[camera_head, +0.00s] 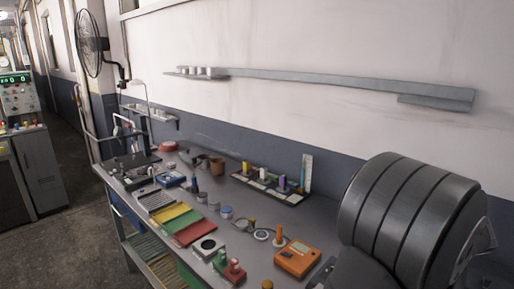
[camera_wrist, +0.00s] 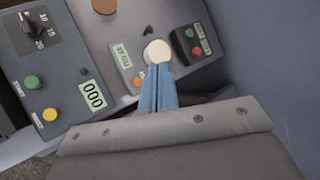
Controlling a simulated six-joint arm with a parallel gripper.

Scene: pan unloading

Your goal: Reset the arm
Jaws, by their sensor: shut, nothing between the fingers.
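My gripper (camera_wrist: 160,72) shows in the wrist view as two blue fingers pressed together, with nothing between them. Its tips are at the lower edge of a round cream button (camera_wrist: 157,50) on a small grey box. I cannot tell whether they touch it or are above it. The grey wrist plate (camera_wrist: 165,128) fills the lower part of that view. In the head view the gripper is not visible; a large dark ribbed cylinder of my arm (camera_head: 408,215) fills the lower right.
In the wrist view, a control panel (camera_wrist: 62,75) with a dial stands left, and a red-and-green button box (camera_wrist: 192,42) right. In the head view, a workbench (camera_head: 323,212) holds coloured trays, an orange device (camera_head: 297,260) and several small items. A wall shelf (camera_head: 330,82) hangs above.

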